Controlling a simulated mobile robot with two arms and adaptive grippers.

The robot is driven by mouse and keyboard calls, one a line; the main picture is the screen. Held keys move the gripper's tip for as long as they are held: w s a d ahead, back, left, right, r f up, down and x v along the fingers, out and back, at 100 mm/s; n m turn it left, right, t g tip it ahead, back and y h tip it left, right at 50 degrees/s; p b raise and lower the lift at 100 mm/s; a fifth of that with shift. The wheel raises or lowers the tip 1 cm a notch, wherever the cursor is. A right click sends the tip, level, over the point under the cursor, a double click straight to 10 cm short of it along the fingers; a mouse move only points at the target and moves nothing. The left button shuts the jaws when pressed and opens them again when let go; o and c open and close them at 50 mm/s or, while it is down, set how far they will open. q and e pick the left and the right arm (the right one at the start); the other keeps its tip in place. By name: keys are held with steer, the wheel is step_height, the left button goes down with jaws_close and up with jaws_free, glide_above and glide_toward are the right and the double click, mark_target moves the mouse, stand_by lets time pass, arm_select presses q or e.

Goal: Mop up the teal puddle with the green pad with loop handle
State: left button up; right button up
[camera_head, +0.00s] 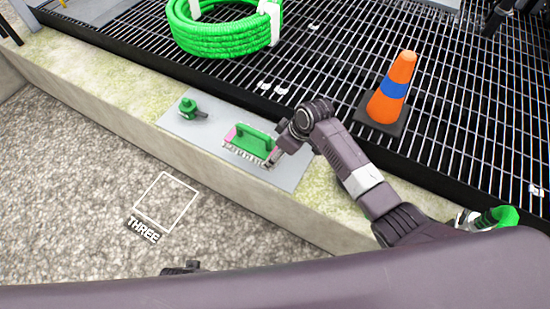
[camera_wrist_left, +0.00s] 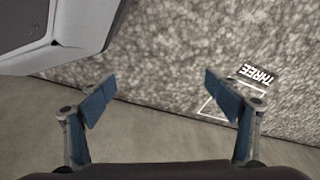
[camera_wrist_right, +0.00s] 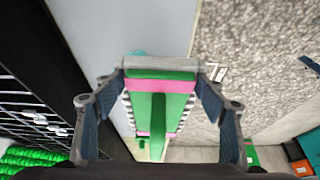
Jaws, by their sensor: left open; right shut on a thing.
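The green pad with loop handle (camera_head: 254,141) is on the grey plate on the concrete ledge; it has a pink layer and a bristly edge. My right gripper (camera_head: 272,160) is shut on it at its near right end. In the right wrist view the pad (camera_wrist_right: 158,112) runs lengthwise between my fingers. A small bit of the teal puddle (camera_wrist_right: 138,53) shows just past the pad's far end; the rest is hidden, and I cannot make it out in the head view. My left gripper (camera_wrist_left: 160,100) is open and empty, above the gravel and concrete.
A green fitting (camera_head: 188,107) stands on the plate's left part. An orange cone (camera_head: 391,88) with a blue band and a green hose coil (camera_head: 222,36) stand on the black grating. A white square marked THREE (camera_head: 165,202) is on the gravel below the ledge.

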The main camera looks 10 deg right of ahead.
steer(key=shift+w+a+f, duration=0.15)
steer(key=shift+a+f, duration=0.05)
steer(key=shift+f, duration=0.15)
steer(key=shift+f+b, duration=0.25)
steer(key=shift+b, duration=0.05)
step_height(320, 180, down, 2)
steer(key=b, duration=0.2)
steer(key=shift+f+b, duration=0.2)
steer(key=shift+b, duration=0.15)
step_height(320, 180, down, 3)
steer(key=b, duration=0.3)
steer(key=shift+r, duration=0.15)
arm_select(q)
step_height(320, 180, up, 20)
steer(key=w+t, duration=0.1)
steer(key=w, duration=0.1)
steer(key=shift+f, duration=0.25)
steer(key=shift+f+b, duration=0.5)
steer(key=shift+b, duration=0.1)
arm_select(e)
steer(key=shift+f, duration=1.2)
steer(key=shift+d, duration=0.1)
